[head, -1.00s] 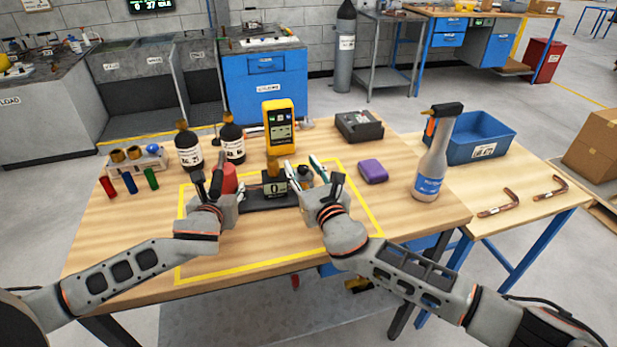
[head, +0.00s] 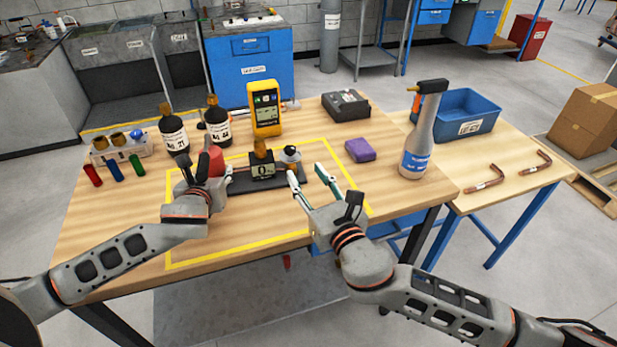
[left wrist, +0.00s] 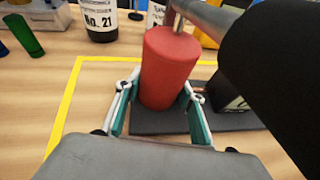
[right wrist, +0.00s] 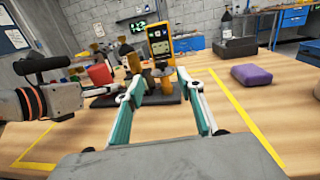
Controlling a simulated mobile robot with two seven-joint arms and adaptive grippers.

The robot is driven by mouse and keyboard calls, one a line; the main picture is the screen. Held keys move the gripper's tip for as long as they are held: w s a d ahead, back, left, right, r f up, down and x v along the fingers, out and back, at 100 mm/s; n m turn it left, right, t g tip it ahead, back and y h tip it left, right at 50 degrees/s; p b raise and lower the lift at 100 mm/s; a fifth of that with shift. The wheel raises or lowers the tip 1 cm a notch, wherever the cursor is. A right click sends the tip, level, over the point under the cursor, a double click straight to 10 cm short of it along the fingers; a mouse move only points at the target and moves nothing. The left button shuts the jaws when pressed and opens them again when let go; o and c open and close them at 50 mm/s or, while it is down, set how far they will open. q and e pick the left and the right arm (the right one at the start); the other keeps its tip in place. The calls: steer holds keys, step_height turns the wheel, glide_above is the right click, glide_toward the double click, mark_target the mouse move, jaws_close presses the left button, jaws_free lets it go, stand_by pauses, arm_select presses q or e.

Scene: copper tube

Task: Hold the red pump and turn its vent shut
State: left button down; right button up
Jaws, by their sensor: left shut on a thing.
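The red pump (head: 216,163) has an upright red cylinder at the left end of a dark base (head: 292,180). My left gripper (head: 204,176) is shut on the red cylinder; in the left wrist view its fingers are on both sides of the cylinder (left wrist: 168,72). A dark gauge block (head: 262,169) with a brass top stands on the base. A small pale and dark knob (head: 290,155), perhaps the vent, is to its right. My right gripper (head: 306,172) is open and empty, in front of and right of the knob, apart from it.
Two dark bottles (head: 173,132) and a yellow meter (head: 265,110) stand behind the pump. A purple block (head: 360,150) and a spray bottle (head: 419,140) are to the right. The table front inside the yellow outline is clear.

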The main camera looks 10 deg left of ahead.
mark_target(292, 152)
steer(key=shift+r, duration=0.1)
steer(key=shift+w, duration=0.2)
steer(key=x, duration=1.1)
steer(key=shift+w+a, duration=0.2)
steer(key=shift+w, duration=0.1)
jaws_close()
